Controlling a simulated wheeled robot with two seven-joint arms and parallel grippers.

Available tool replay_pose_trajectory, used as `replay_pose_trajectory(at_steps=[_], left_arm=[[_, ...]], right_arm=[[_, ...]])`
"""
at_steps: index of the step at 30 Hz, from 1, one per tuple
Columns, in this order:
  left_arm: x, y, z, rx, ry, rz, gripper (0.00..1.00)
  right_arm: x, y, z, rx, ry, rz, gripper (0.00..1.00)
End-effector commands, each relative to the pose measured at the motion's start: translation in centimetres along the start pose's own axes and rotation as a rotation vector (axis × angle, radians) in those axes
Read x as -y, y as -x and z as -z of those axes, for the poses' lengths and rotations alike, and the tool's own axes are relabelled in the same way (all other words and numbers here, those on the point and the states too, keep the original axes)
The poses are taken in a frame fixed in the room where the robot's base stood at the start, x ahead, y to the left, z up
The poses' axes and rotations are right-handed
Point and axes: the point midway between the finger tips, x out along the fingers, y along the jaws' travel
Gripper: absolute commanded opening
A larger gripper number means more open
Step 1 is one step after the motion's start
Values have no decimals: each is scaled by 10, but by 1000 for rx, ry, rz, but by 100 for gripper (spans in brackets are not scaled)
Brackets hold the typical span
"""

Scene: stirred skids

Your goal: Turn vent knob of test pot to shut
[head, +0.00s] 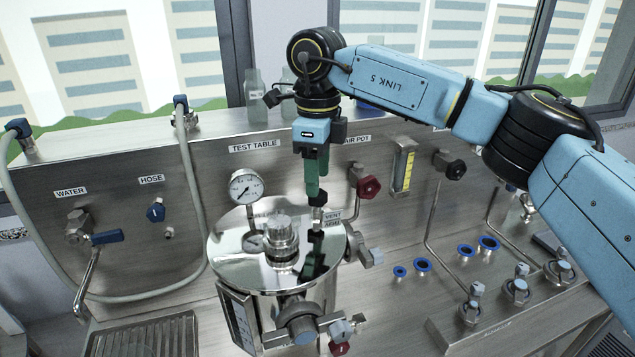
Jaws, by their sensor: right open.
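The test pot (232,266) is a steel vessel with a mirror-like lid and a capped fitting in its middle, standing at the front centre of the bench. At the lid's back right is a small black knob-like part (318,199) on a short metal stem, beside a tag reading VENT (333,217). My right gripper (317,188) points straight down with green fingers, right over this part. Its jaws are open. The fingertips are at or just above the black part; I cannot tell whether they touch it. The knob's pointer is not readable. My left gripper is out of view.
A red knob (368,187) is on the panel just right of my gripper. A valve handle (369,256) sticks out at the pot's right. Blue rings (466,250) and several small valves (516,289) are farther right.

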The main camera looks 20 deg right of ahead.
Motion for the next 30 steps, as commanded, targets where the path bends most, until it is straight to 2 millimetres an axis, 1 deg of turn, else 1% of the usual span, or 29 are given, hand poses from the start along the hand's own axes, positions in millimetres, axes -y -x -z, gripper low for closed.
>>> replay_pose_trajectory(at_steps=[1,3,7,12,17,18,28,30], left_arm=[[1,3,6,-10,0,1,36],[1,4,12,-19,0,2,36],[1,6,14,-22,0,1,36],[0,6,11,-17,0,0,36],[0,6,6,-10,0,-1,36],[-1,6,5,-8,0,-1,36],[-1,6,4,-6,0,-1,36],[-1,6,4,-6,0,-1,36]], right_arm=[[0,-8,0,-1,1,-3,53],[0,-17,0,0,0,-2,53],[0,-28,0,1,-1,-1,53],[0,-33,0,2,-1,0,53],[0,-33,0,2,-1,0,53],[0,-33,0,2,-1,-1,52],[0,-33,0,2,-1,-1,9],[0,-33,0,2,-1,-1,8]])
